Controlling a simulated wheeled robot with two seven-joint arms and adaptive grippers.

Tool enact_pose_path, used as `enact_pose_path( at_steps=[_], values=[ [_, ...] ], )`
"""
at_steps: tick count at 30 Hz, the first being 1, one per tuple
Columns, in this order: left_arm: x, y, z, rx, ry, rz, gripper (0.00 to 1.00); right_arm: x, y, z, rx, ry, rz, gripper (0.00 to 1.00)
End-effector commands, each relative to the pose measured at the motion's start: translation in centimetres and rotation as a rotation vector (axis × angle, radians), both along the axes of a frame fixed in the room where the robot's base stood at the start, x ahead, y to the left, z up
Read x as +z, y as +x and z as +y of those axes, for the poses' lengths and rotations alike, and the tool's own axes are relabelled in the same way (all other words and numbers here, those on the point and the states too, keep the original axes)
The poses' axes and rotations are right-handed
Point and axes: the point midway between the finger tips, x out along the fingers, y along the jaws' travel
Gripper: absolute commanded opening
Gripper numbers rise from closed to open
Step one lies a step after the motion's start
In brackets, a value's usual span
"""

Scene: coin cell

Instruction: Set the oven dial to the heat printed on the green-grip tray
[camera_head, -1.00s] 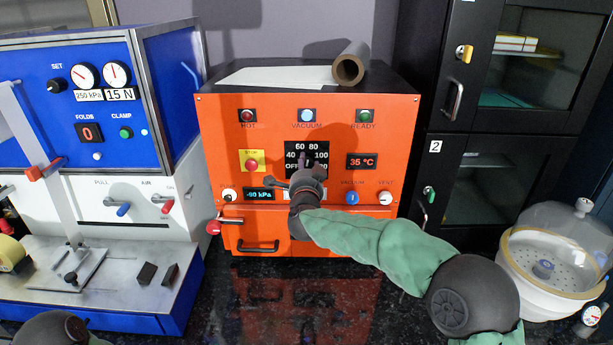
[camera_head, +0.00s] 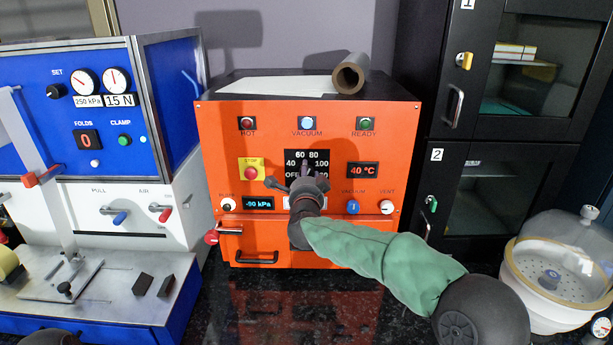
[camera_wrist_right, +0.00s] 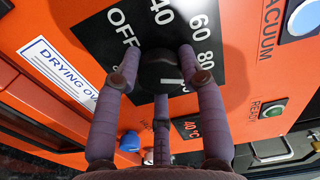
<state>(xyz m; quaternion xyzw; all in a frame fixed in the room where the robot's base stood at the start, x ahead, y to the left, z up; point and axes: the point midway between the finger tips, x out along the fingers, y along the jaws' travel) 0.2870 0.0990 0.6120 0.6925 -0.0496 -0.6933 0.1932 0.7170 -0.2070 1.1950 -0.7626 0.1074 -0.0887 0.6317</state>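The orange oven (camera_head: 310,115) stands in the middle with a black dial plate (camera_head: 293,158) marked OFF, 40, 60, 80, 100 and more. My right gripper (camera_head: 308,170) is at the dial and covers it in the head view. In the right wrist view, its fingers (camera_wrist_right: 160,75) close on both sides of the black dial knob (camera_wrist_right: 155,72). The knob's white mark points right, below the 80; the label there is partly hidden by a finger. The oven display (camera_head: 363,170) reads 40 °C. I make out no green-grip tray.
A red STOP button (camera_head: 251,169) and the VACUUM (camera_head: 353,207) and VENT (camera_head: 387,207) knobs sit near the dial. A blue-and-white press (camera_head: 160,110) stands left. Black cabinets (camera_head: 455,150) and a glass-domed vessel (camera_head: 560,260) stand right. A cardboard tube (camera_head: 350,75) lies on the oven.

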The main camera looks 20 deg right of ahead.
Motion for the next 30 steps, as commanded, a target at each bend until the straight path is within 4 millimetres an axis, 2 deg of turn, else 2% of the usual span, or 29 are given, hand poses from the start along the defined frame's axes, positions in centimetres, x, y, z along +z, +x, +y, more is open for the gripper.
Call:
enact_pose_path(
  at_steps=[1,2,3,12,16,20,30],
  values=[
    [0.0,0.0,0.0,0.000,0.000,0.000,0.00,0.4,0.0,-0.3,-0.006,0.000,-0.007,0.54],
    [0.0,0.0,0.0,0.000,0.000,0.000,0.00,0.3,0.0,-0.3,-0.005,0.000,-0.006,0.63],
    [0.0,0.0,0.0,0.000,0.000,0.000,0.00,0.3,0.0,-0.3,-0.005,0.001,-0.005,0.64],
    [0.0,0.0,0.0,0.000,0.000,0.000,0.00,0.1,-0.1,-0.1,-0.002,0.000,-0.001,0.64],
    [0.0,0.0,0.0,0.000,0.000,0.000,0.00,0.1,-0.7,0.2,-0.001,0.000,-0.001,0.64],
    [0.0,0.0,0.0,0.000,0.000,0.000,0.00,0.1,-2.3,0.7,0.001,0.000,-0.002,0.64],
    [0.0,0.0,0.0,0.000,0.000,0.000,0.00,0.2,-8.4,2.4,0.000,-0.001,-0.003,0.64]
  ],
)
